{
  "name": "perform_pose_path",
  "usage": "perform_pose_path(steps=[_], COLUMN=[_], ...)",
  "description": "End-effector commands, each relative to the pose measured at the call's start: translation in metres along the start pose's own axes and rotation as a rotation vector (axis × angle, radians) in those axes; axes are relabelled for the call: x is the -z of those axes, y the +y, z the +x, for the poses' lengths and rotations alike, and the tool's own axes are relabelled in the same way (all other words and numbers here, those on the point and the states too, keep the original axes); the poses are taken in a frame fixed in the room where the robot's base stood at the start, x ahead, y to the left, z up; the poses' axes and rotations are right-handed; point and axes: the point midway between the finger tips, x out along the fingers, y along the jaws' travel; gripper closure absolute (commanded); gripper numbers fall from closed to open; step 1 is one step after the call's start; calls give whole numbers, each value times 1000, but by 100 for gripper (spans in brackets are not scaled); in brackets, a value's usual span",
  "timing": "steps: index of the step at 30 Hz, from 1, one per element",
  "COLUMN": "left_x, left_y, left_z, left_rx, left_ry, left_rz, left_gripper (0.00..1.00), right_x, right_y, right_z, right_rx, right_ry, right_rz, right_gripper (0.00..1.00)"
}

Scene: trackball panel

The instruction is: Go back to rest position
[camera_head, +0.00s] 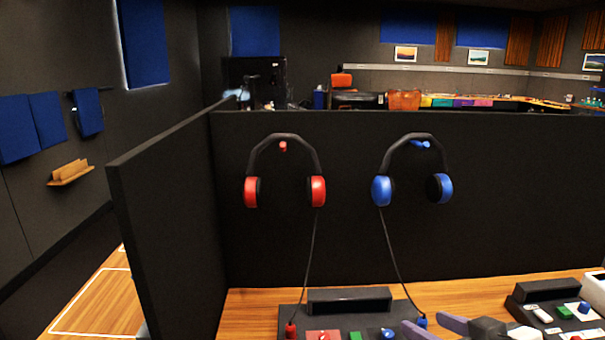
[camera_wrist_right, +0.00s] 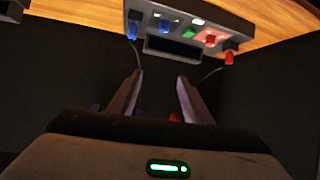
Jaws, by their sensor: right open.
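My right gripper (camera_head: 428,323) is at the bottom edge of the head view, right of the near control panel (camera_head: 348,301). Its two purple-grey fingers are apart. In the right wrist view the gripper (camera_wrist_right: 160,77) is open with nothing between its fingers. The panel (camera_wrist_right: 226,22) appears beyond the fingertips there, with red, green, white and blue controls. In the head view, a blue ball-like control (camera_head: 387,333) sits on the panel, partly cut off by the frame. My left gripper is in no view.
Red headphones (camera_head: 284,170) and blue headphones (camera_head: 411,170) hang on the dark partition (camera_head: 345,245), with cables running down to the panel. A second panel (camera_head: 548,292) stands at the right on the wooden desk (camera_head: 250,305). A side partition (camera_head: 165,225) bounds the left.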

Motion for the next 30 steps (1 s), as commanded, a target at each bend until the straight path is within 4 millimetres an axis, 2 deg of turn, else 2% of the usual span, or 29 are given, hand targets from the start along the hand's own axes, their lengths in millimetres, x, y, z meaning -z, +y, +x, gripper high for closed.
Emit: perform_pose_path(steps=[1, 5, 6, 9, 15, 19, 26, 30], left_x=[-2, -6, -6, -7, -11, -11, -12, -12], left_y=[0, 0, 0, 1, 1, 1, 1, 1], left_z=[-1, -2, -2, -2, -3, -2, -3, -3], left_rx=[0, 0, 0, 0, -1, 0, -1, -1], left_ry=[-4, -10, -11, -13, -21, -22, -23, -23], left_rz=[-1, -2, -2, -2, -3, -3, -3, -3], left_gripper=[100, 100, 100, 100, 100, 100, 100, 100], right_x=[-26, -102, -127, -183, -265, -308, -329, -348], right_y=[-4, -14, -17, -26, -40, -50, -58, -68], right_z=[1, -7, -12, -30, -74, -106, -55, -28], right_rx=[-2, -22, -29, -44, -62, -69, -40, -18], right_ry=[-53, -217, -276, -411, -631, -763, -622, -524], right_rz=[8, 20, 24, 29, 40, 48, 44, 53], right_gripper=[55, 55, 55, 55, 55, 55, 55, 55])
